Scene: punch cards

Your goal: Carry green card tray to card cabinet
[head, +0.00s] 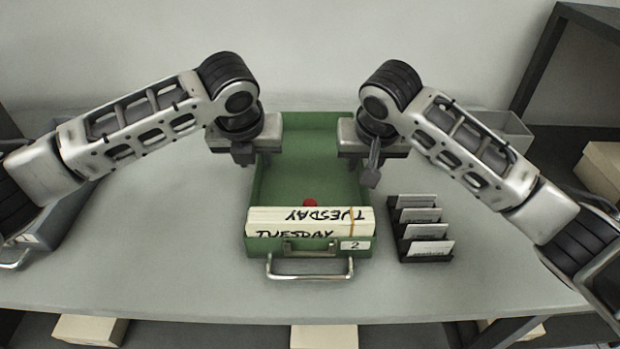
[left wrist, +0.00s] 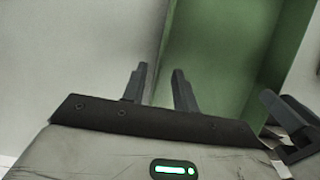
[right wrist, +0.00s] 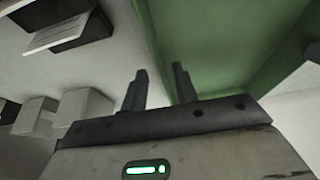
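The green card tray (head: 318,150) lies on the table in the middle of the head view, its metal handle toward me. A block of cards marked TUESDAY (head: 300,221) stands at its near end with a red dot behind it. My left gripper (head: 244,156) is at the tray's left wall and my right gripper (head: 372,165) at its right wall. Both wrist views show parted fingers, left (left wrist: 160,88) and right (right wrist: 160,88), with a green wall edge running between them. Whether the fingers touch the wall is unclear. I cannot clearly identify the card cabinet.
A black rack of white cards (head: 424,228) stands close to the tray's right. A grey tray (head: 62,228) sits at the table's left, and another grey container (head: 508,130) is behind my right arm. Dark shelving (head: 565,65) is at the right. The near right tabletop (head: 490,285) is clear.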

